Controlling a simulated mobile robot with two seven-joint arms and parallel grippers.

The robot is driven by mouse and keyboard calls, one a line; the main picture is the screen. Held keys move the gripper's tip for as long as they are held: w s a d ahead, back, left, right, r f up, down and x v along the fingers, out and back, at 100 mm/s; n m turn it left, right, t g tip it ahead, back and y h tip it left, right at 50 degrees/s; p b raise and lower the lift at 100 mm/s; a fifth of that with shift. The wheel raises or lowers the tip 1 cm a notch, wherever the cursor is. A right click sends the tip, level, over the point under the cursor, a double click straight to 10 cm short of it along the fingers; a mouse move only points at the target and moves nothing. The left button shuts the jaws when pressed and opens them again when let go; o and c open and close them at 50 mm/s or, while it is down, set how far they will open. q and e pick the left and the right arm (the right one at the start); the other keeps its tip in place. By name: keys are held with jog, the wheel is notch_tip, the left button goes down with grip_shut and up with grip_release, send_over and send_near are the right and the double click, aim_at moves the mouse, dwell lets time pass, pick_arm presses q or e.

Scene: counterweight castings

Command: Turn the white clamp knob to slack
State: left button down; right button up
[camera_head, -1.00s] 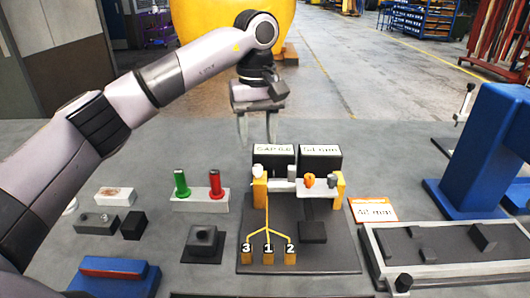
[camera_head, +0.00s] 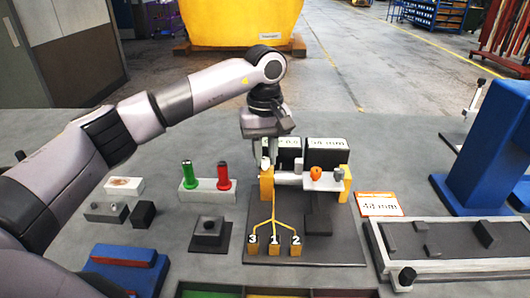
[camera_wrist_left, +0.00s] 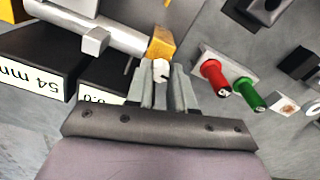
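The white clamp knob (camera_wrist_left: 161,70) sits on the end of the yellow post (camera_wrist_left: 162,45) in the left wrist view. My left gripper (camera_wrist_left: 160,76) points at it, with one finger on each side of the knob. The fingers are apart, and whether they touch the knob I cannot tell. In the head view my left gripper (camera_head: 266,158) hangs over the left yellow post (camera_head: 266,187) of the fixture and mostly hides the knob. An orange knob (camera_head: 316,173) and a grey block sit farther right on the fixture's light bar. My right gripper is not in view.
Two dark blocks with white labels (camera_head: 327,150) stand just behind the fixture. Green (camera_head: 188,175) and red (camera_head: 223,178) pegs stand to its left. A blue column (camera_head: 485,150) and a grey tray (camera_head: 380,246) are on the right. Numbered yellow blocks (camera_head: 274,244) lie in front.

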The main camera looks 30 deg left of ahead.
pick_arm(q)
jog(key=shift+n, duration=0.3)
jog(key=n, duration=0.3)
jog(key=shift+r+n, duration=0.1)
jog(key=shift+n, duration=0.3)
jog(key=n, duration=0.4)
jog(key=shift+n+p, duration=0.3)
jog(key=n, duration=0.8)
jog(key=shift+a+n, duration=0.1)
jog(key=shift+n, duration=0.5)
jog(key=c, duration=1)
grip_release()
